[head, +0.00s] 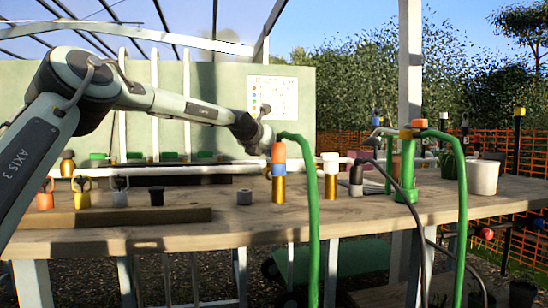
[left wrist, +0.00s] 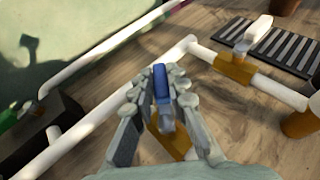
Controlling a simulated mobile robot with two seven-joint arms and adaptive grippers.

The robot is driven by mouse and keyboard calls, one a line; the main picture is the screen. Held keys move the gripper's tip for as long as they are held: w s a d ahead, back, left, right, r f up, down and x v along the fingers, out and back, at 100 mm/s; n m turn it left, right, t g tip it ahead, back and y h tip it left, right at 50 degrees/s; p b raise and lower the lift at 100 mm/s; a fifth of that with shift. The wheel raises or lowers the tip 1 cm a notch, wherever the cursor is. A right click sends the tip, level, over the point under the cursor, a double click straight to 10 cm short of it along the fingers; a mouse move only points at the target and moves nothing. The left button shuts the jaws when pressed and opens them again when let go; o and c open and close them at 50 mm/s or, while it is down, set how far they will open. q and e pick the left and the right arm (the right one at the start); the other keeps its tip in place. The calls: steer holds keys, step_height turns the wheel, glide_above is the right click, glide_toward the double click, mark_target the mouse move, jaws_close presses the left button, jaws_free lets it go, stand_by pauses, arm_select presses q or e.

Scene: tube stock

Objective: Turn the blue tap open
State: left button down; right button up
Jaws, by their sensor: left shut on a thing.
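In the left wrist view, the blue tap's handle (left wrist: 161,84) stands between the fingertips of my left gripper (left wrist: 160,78). The fingers are closed on it from both sides. A brass valve body (left wrist: 181,143) shows below, partly hidden by the fingers. In the head view my left arm reaches in from the left, and my left gripper (head: 264,135) is behind the upright orange hose end (head: 278,153). The blue tap cannot be made out there. My right gripper is not in view.
White pipes (left wrist: 98,107) run close around the gripper. A white-handled tap (left wrist: 253,35) sits to the right, beside a black slatted grate (left wrist: 274,48). Green hoses (head: 312,220) hang over the bench's front edge (head: 235,235). A white pot (head: 483,177) stands at right.

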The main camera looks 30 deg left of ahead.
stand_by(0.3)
arm_select(q)
steer(key=c, duration=1.5)
jaws_free()
steer(key=shift+s, duration=0.1)
steer(key=shift+s+r, duration=0.25)
steer(key=shift+s, duration=0.05)
steer(key=v, duration=1.1)
steer(key=shift+f, duration=0.1)
steer(key=shift+c, duration=0.2)
